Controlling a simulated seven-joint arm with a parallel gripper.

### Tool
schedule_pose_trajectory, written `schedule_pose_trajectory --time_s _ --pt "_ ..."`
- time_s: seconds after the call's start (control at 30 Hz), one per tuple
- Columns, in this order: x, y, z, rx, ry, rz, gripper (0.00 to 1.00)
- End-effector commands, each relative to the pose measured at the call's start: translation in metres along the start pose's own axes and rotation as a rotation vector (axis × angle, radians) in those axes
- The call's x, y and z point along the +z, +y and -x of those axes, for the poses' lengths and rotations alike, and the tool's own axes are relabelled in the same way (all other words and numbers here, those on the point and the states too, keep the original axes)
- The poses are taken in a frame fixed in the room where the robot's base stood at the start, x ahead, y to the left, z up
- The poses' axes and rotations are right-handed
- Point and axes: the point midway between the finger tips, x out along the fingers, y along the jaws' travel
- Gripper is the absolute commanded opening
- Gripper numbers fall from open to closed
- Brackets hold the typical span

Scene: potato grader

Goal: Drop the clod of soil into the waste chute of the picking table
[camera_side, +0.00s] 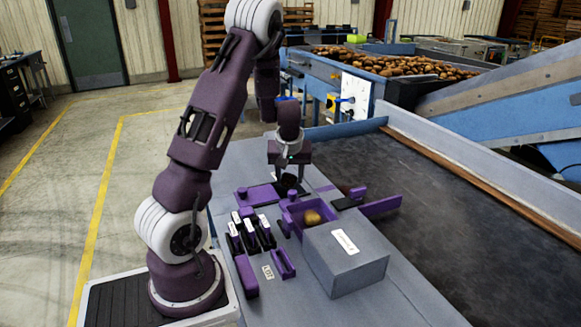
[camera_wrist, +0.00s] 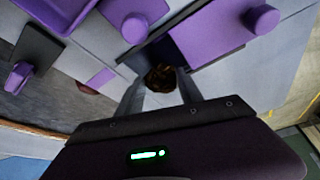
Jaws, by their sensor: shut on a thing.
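My gripper (camera_side: 289,173) points down over the picking table (camera_side: 225,165), shut on a dark brown clod of soil (camera_side: 289,182). In the wrist view the clod (camera_wrist: 160,78) sits between the fingertips. Behind it is a dark gap, seemingly the waste chute opening (camera_wrist: 157,52), beside a flat purple panel (camera_wrist: 208,32) with a round knob (camera_wrist: 262,18). In the side view this panel (camera_side: 262,196) lies just left of the clod. The clod appears over or close to the gap; its exact height and whether it touches anything cannot be told.
A purple tray (camera_side: 328,206) holding a yellowish potato (camera_side: 313,217) and a grey box (camera_side: 345,255) stand nearer the camera. Purple-and-black holders (camera_side: 250,236) are at left. A brown lump (camera_side: 345,187) lies near the dark belt (camera_side: 470,220). A second purple knob (camera_wrist: 134,28) is close by.

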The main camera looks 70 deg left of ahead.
Motion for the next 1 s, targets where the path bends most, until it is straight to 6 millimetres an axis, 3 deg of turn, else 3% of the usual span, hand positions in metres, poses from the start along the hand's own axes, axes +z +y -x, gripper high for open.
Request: schedule_pose_trajectory --time_s 0.47,0.5,0.6,0.8,0.9,1.0 --pt "0.0011 0.0003 -0.0021 0.001 0.001 -0.001 0.02" --pt "0.0011 0.0003 -0.0021 0.001 0.001 -0.001 0.51" --pt "0.0011 0.0003 -0.0021 0.001 0.001 -0.001 0.69" --pt "0.0011 0.0003 -0.0021 0.001 0.001 -0.001 0.69" --pt "0.0012 0.0003 -0.0021 0.001 0.0 -0.001 0.83" --pt "0.0012 0.0003 -0.0021 0.001 0.0 -0.001 0.83"
